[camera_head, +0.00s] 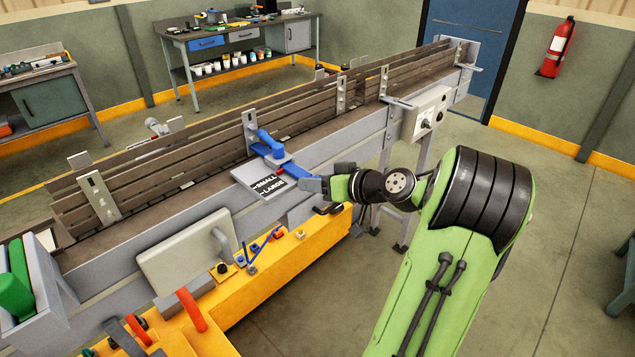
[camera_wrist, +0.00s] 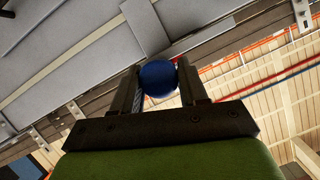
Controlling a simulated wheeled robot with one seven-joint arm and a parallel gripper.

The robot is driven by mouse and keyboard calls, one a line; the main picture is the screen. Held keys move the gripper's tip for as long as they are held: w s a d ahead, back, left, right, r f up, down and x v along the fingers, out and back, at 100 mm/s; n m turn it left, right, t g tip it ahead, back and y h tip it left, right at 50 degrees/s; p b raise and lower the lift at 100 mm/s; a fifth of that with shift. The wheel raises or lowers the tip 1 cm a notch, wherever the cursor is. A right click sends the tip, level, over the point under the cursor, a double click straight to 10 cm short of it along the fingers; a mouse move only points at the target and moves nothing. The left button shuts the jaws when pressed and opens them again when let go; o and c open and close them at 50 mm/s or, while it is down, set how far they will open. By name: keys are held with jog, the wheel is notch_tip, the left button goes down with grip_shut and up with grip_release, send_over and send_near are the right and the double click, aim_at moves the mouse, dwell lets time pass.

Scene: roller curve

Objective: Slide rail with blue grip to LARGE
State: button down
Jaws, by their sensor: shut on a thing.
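My gripper (camera_head: 294,174) reaches in from the right. In the wrist view, the rounded blue end of the grip (camera_wrist: 158,77) sits between the two dark fingers of my gripper (camera_wrist: 160,88), which are shut on it. The exact mark the rail stands at is too small to tell.
The conveyor (camera_head: 330,148) runs diagonally across the view. A yellow bench (camera_head: 275,290) with loose tools and a grey panel (camera_head: 185,255) stand at the front left. A control box (camera_head: 425,112) is mounted at the right.

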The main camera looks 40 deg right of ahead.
jog(key=shift+s+d+f+b, duration=0.1)
jog(key=shift+s+b, duration=0.55)
jog(key=shift+s, duration=0.85)
jog(key=c, duration=1)
grip_release()
jog(key=o, duration=0.3)
jog(key=shift+s, duration=0.15)
jog(key=p+v, duration=0.3)
jog(key=v, duration=1.2)
jog(key=shift+s+r, duration=0.25)
jog(key=shift+s, duration=0.1)
jog(key=shift+w, duration=0.15)
